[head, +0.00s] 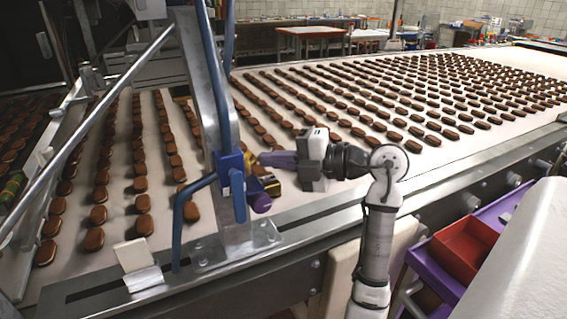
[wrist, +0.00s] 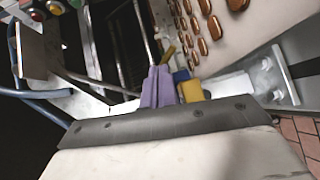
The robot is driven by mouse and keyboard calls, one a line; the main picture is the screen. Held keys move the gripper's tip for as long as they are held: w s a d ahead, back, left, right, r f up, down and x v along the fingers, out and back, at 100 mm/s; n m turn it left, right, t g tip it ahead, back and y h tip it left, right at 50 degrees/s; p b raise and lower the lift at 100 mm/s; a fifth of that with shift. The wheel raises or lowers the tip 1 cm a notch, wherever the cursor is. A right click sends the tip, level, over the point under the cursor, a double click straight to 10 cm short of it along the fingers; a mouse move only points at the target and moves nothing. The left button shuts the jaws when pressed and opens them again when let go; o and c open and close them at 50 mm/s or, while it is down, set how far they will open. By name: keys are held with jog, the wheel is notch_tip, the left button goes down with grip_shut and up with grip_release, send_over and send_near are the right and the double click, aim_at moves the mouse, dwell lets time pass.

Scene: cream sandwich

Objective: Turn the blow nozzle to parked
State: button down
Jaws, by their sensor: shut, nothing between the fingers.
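The blow nozzle appears to be the blue assembly (head: 232,172) on the steel post, with a bent blue pipe (head: 178,225) hanging down at its left. It has brass-yellow parts (head: 269,186) and a purple knob (head: 261,204) on its right side. My gripper (head: 268,159) comes in from the right with its purple fingers shut and empty, close beside the upper brass part. I cannot tell whether they touch. In the wrist view my shut fingers (wrist: 157,88) stand just left of a yellow block (wrist: 191,92) and a blue part (wrist: 181,76).
The pale conveyor belt (head: 400,160) carries many rows of brown biscuits. The slotted steel side rail (head: 300,233) runs along its near edge, and the post (head: 236,238) is bolted to it. A red tray (head: 465,248) sits at the lower right. A diagonal steel bar (head: 95,125) crosses the left.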

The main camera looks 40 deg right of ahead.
jog(key=shift+w+a+f+n+g+y+b, duration=0.1)
jog(key=shift+w+n+g+y+b, duration=0.2)
jog(key=shift+w, duration=0.6)
jog(key=shift+w+f+n+g+y+b, duration=0.1)
jog(key=shift+w+n+g+y+b, duration=0.2)
jog(key=shift+w, duration=0.55)
jog(key=shift+w+a+r+b, duration=0.1)
jog(key=shift+w+a+b, duration=0.25)
jog(key=shift+w+b, duration=0.25)
jog(key=shift+w+a, duration=0.1)
jog(key=shift+w, duration=0.1)
jog(key=shift+r, duration=0.1)
